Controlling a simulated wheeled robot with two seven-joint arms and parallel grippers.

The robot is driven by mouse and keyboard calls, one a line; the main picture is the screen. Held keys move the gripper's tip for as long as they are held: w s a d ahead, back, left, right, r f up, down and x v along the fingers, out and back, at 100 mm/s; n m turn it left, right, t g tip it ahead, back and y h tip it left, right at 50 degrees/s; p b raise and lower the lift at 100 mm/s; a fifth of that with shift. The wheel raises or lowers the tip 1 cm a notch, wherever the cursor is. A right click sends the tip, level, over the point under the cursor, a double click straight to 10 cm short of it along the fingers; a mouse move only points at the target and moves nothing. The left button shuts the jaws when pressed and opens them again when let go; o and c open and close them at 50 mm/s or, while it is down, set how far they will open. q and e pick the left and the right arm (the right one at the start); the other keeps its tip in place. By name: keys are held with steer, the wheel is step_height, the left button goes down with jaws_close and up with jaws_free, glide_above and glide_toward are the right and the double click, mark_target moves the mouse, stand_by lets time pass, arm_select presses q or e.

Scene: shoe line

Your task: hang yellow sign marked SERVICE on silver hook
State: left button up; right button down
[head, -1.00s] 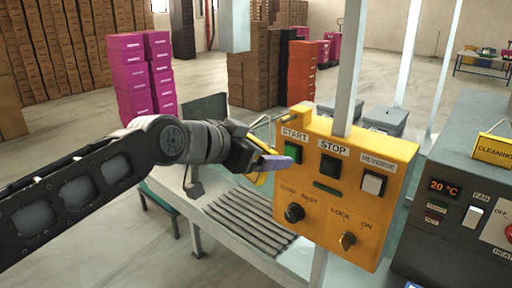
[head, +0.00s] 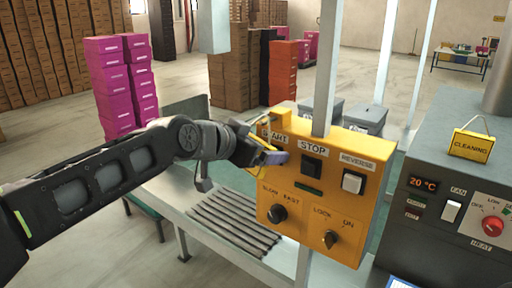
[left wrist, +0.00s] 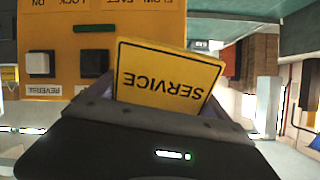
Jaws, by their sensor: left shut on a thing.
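The yellow sign (left wrist: 165,80) reading SERVICE shows upside down in the left wrist view, between the fingers of my left gripper. In the head view my left gripper (head: 268,157) is shut on the sign and is in front of the upper left of the yellow control box (head: 300,222), covering the START button. The sign is mostly hidden there by the gripper. My right gripper is not in view.
The control box (left wrist: 65,15) also fills the wrist view's upper left. A grey post (head: 325,75) rises behind it. A grey machine (head: 425,240) with a yellow CLEANING sign (head: 470,146) stands at right. A roller conveyor (head: 235,222) lies below my arm.

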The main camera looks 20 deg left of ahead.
arm_select(q)
steer(key=shift+w+d+f, duration=0.1)
steer(key=shift+w+f, duration=0.1)
steer(key=shift+f, duration=0.05)
steer(key=shift+b, duration=0.3)
steer(key=o, duration=1.1)
steer(key=b+v, duration=0.1)
steer(key=v, duration=0.7)
